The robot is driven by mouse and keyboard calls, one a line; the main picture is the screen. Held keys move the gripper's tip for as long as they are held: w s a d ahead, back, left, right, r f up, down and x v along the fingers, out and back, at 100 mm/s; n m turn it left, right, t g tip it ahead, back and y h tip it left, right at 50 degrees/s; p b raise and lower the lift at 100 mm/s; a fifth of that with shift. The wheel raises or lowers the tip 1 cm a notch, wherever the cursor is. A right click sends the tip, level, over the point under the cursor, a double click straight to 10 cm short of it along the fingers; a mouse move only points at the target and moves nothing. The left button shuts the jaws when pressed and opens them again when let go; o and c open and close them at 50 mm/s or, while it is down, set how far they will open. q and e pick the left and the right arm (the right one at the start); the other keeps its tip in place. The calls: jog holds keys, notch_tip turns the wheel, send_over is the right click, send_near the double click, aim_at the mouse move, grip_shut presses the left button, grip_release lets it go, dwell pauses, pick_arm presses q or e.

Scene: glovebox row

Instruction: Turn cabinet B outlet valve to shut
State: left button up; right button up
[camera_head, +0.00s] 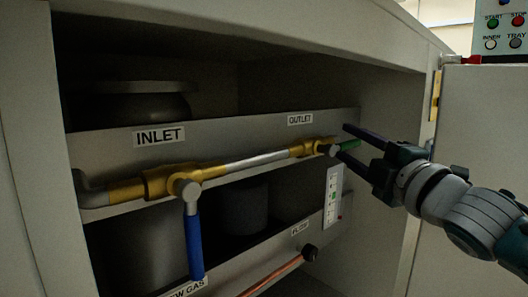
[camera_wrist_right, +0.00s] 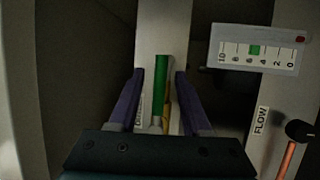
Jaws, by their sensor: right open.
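The outlet valve (camera_head: 326,148) sits on the brass pipe under the OUTLET label (camera_head: 300,119). Its green handle (camera_head: 349,145) points right, roughly along the pipe. My right gripper (camera_head: 343,140) is open, with a finger on either side of the green handle. In the right wrist view the green handle (camera_wrist_right: 160,85) stands between the two purple fingers, with visible gaps, and no grip on it shows. The left gripper is out of view.
The inlet valve's blue handle (camera_head: 194,245) hangs down at the left, under the INLET label (camera_head: 159,136). A flow gauge (camera_head: 333,197) and a black knob (camera_head: 310,252) on a copper pipe (camera_head: 272,277) are below. The cabinet's right wall (camera_head: 387,110) is close to my gripper.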

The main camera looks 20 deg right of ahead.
jog(key=shift+w, duration=0.45)
grip_shut()
dwell(1.2)
